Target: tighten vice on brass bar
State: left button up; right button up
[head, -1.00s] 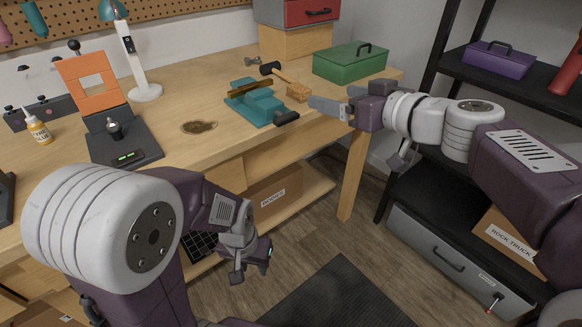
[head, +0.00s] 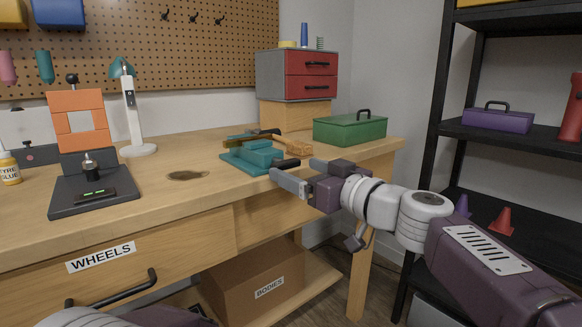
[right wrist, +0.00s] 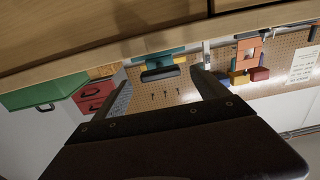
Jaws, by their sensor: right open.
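The teal vice (head: 252,158) stands on the workbench near its front edge. The brass bar (head: 240,139) lies across the top of the vice, partly hidden at this low angle. The vice's black handle (head: 287,163) points toward the front right. My right gripper (head: 297,170) is open and empty at the bench edge, its fingers close to the handle. In the right wrist view the black handle (right wrist: 160,74) and teal vice (right wrist: 166,61) show between the two spread fingers (right wrist: 161,88), beyond the tips; I cannot see contact. My left gripper is out of view.
A hammer (head: 297,146) lies behind the vice. A green toolbox (head: 350,130) stands to the right, near the bench end. A black stand with an orange frame (head: 93,195) is at the left. A dark shelf rack (head: 480,135) stands at right.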

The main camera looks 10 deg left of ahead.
aim_at(290, 167)
jog(key=x, duration=0.3)
jog(key=shift+a, duration=0.1)
jog(key=shift+c, duration=0.3)
jog(key=c, duration=1.3)
